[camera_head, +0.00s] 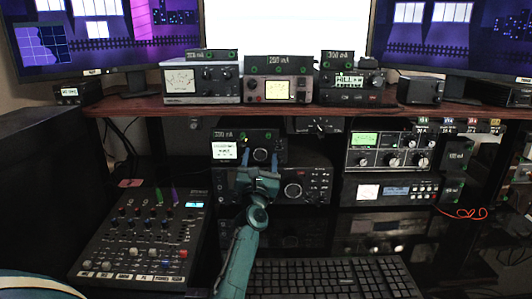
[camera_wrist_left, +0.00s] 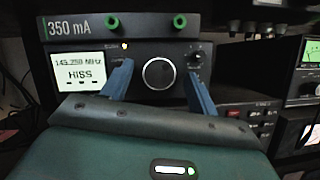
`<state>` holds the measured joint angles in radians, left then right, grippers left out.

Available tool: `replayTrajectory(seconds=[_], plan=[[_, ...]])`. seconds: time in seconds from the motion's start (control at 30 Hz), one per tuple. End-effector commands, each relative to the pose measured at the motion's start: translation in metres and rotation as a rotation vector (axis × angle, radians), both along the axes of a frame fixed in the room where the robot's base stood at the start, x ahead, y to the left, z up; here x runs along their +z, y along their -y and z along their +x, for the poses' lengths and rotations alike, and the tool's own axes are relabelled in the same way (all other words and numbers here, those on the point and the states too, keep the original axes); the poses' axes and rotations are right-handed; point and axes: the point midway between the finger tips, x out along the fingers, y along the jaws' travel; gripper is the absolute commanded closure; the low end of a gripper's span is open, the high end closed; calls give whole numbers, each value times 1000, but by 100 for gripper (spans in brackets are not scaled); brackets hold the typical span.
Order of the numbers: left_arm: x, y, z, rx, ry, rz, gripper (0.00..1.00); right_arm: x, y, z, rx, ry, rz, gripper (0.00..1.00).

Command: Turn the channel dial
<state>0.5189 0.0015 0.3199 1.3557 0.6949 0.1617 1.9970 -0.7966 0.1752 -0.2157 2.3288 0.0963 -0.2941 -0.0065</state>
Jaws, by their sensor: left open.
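A dark radio (camera_head: 222,151) on the lower shelf has a lit screen (camera_wrist_left: 84,72) reading about 143.250 MHz and HISS. Its large round dial (camera_wrist_left: 158,73) has a pale rim and also shows in the head view (camera_head: 261,155). I cannot read a channel label on it. My left gripper (camera_head: 260,158) is open in front of this radio. In the left wrist view, its blue fingers (camera_wrist_left: 158,76) stand on either side of the dial, with gaps on both sides. Whether the fingertips reach the dial's depth is unclear. My right gripper is not in view.
A 350 mA box (camera_wrist_left: 140,25) with green knobs sits above the radio. A mixer (camera_head: 140,240), a keyboard (camera_head: 330,278) and another radio (camera_head: 305,190) stand nearby.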

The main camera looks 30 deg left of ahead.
Motion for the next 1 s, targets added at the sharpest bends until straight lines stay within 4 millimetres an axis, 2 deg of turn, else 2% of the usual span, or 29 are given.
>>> replayTrajectory(seconds=[0.3,0.83,1.0], plan=[[0,-1,0,0,0,0,41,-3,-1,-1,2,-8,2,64],[0,-1,0,0,0,0,85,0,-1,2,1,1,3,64],[1,-1,0,1,-4,6,85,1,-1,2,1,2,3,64]])
